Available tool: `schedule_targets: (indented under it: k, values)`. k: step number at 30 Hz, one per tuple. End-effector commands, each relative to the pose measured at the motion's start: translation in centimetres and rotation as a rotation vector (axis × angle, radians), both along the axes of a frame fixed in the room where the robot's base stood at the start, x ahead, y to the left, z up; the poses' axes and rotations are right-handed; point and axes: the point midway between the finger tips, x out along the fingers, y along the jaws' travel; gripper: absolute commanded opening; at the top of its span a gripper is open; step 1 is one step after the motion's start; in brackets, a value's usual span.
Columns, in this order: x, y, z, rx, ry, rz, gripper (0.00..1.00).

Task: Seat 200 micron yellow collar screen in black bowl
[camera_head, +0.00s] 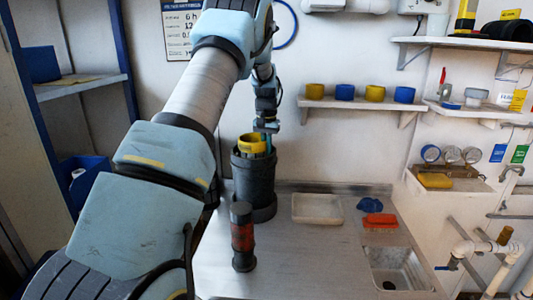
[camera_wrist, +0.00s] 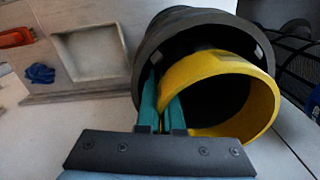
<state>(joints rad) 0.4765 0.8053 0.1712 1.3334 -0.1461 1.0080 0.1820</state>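The yellow collar screen (camera_head: 251,144) is a short, wide yellow ring at the mouth of the black bowl (camera_head: 254,181), a tall dark cylinder on the metal counter. In the wrist view the yellow collar (camera_wrist: 262,86) sits tilted and off-centre across the opening of the black bowl (camera_wrist: 158,50), part of it overlapping the rim. My gripper (camera_wrist: 163,100) has its two teal fingers close together on either side of the collar's left wall, pinching it. In the head view my gripper (camera_head: 267,127) comes down from above at the bowl's right side. The mesh and the collar's lower edge are hidden.
A dark cylinder with a red band (camera_head: 243,237) stands in front of the bowl. A shallow tray (camera_head: 318,209), a blue cloth (camera_head: 370,204), a red brush (camera_head: 380,220) and a sink (camera_head: 397,269) lie to the right. Yellow and blue collars (camera_head: 345,92) stand on a wall shelf behind.

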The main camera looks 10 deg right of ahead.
Motion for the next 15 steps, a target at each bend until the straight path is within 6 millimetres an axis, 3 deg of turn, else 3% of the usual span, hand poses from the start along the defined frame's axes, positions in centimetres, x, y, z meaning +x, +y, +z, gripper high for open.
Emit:
schedule_targets:
  k: [12,15]
  values:
    - [0.03,0.0,-0.8,0.0,-0.001,0.0,0.0]
    - [0.0,0.0,-0.8,0.0,-0.001,0.0,0.13]
